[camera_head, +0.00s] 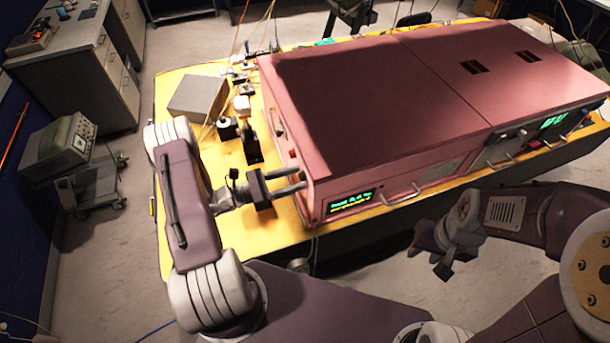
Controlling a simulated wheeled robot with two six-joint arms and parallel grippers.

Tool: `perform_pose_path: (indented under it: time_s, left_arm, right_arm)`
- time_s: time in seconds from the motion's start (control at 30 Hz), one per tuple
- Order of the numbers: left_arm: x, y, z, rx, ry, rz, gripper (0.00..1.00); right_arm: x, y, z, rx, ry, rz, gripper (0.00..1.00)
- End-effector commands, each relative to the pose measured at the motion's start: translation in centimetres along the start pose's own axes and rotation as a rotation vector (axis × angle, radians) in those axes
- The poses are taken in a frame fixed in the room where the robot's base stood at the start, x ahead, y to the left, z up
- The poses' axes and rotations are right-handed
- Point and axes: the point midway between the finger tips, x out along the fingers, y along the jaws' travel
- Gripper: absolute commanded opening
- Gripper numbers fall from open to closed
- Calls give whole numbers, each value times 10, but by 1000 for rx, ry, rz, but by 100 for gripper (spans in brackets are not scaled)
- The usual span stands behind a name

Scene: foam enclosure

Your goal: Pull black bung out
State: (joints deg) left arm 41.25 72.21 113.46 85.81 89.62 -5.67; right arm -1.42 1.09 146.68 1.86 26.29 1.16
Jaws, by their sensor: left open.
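The enclosure is a large pink-red box (360,95) on a yellow table. My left gripper (302,181) is at the box's left side, near its front corner. Its two fingers are apart and point right at the side panel. I cannot make out the black bung; it may be hidden by the fingers or too small to tell. Whether the fingers touch the panel is unclear. My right gripper (428,262) is low in front of the table at the right, away from the box, with its fingers apart and nothing between them.
The yellow table top (180,85) has a grey box (198,98) and small black devices (250,145) left of the enclosure, close to my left arm. Handles (402,194) stick out from the enclosure's front. A monitor on a cart (62,145) stands at the far left.

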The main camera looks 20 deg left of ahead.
Motion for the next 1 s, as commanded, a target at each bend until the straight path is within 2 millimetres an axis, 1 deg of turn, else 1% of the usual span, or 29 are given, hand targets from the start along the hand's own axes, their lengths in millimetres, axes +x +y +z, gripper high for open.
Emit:
perform_pose_path:
  time_s: [0.43, 0.47, 0.5, 0.57, 0.6, 0.63, 1.0]
  left_arm:
    - [0, 0, 0, 0, 0, 0, 46]
    - [0, 0, 0, 0, 0, 0, 41]
    - [0, 0, 0, 0, 0, 0, 30]
    - [0, 0, 0, 0, 0, 0, 13]
    - [0, 0, 0, 0, 0, 0, 2]
    - [0, 0, 0, 0, 0, 0, 0]
    - [0, 0, 0, 0, 0, 0, 0]
  right_arm:
    - [1, 0, 0, 0, 0, 0, 36]
    - [1, 0, 0, 0, 0, 0, 36]
    - [1, 0, 0, 0, 0, 0, 36]
    - [1, 0, 0, 0, 0, 0, 36]
    - [1, 0, 0, 0, 0, 0, 36]
    - [1, 0, 0, 0, 0, 0, 36]
    - [1, 0, 0, 0, 0, 0, 36]
